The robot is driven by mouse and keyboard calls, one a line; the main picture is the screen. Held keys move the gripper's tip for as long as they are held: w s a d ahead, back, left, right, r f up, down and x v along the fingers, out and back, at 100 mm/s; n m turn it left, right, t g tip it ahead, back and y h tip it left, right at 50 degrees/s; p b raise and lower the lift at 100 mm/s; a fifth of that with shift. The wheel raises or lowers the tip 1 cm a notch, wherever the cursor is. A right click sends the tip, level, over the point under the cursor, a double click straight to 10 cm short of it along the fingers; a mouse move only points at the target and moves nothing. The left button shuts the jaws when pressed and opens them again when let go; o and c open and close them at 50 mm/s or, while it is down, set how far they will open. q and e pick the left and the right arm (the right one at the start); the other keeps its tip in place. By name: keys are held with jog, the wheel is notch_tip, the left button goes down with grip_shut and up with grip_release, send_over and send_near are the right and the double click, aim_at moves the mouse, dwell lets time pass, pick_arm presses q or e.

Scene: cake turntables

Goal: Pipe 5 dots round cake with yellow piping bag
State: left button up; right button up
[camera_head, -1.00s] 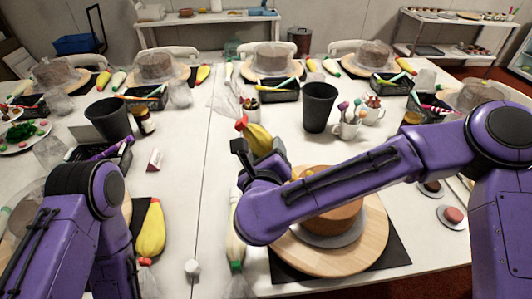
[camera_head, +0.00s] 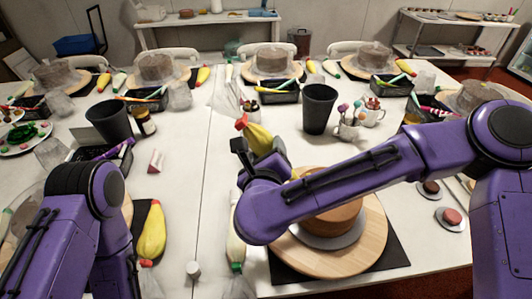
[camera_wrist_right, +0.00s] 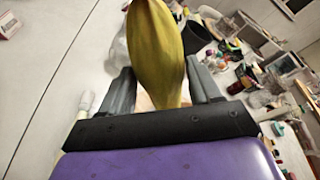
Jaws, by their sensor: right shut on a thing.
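My right gripper (camera_head: 262,150) is shut on a yellow piping bag (camera_head: 257,137) with a red end pointing up. The bag is held just left of and beyond the cake. In the right wrist view the bag (camera_wrist_right: 155,45) sits between the two fingers (camera_wrist_right: 160,92). The brown round cake (camera_head: 335,221) stands on a grey board on a round wooden turntable (camera_head: 372,230). My right arm hides much of the cake's top. A small yellow spot (camera_head: 294,174) shows above the arm; I cannot tell if it is a piped dot. My left gripper is out of the picture.
Another yellow bag (camera_head: 152,232) lies on the left. A white bag with a green end (camera_head: 236,245) lies beside the turntable. A black cup (camera_head: 319,108) and a mug of tools (camera_head: 347,129) stand behind the cake.

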jog(key=shift+r+p, duration=0.5)
jog(key=shift+r, duration=0.6)
